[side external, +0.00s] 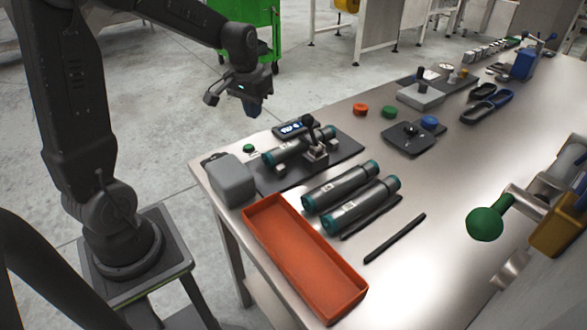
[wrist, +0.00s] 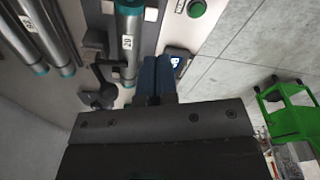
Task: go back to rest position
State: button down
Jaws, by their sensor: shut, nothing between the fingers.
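My gripper (side external: 253,108) hangs above and beyond the table's far left edge in the side view. Its blue fingers are together in the wrist view (wrist: 158,78), with nothing between them. Below it is a dark fixture plate (side external: 343,148) that carries a grey cylinder with teal ends (side external: 284,152). A toggle clamp (side external: 315,147) stands at that cylinder. The cylinder also shows in the wrist view (wrist: 128,45), to the left of my fingers. The gripper is apart from all of these.
Two more teal-ended cylinders (side external: 335,188) lie near an empty orange tray (side external: 300,255). A grey box (side external: 230,180), a small display (side external: 289,128) and a green button (side external: 248,148) stand by the table's left edge. A green cart (side external: 262,30) is on the floor behind.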

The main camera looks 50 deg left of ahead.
jog(key=s+d+r+m+t, duration=0.2)
jog(key=s+d+r, duration=0.2)
jog(key=s+d, duration=0.3)
jog(key=s+d+r+m+t, duration=0.2)
jog(key=s+d+r, duration=0.2)
jog(key=s+d, duration=0.4)
jog(key=shift+s+d+r+m+h, duration=0.25)
jog(key=shift+d+r+m+h, duration=0.1)
jog(key=shift+d, duration=0.55)
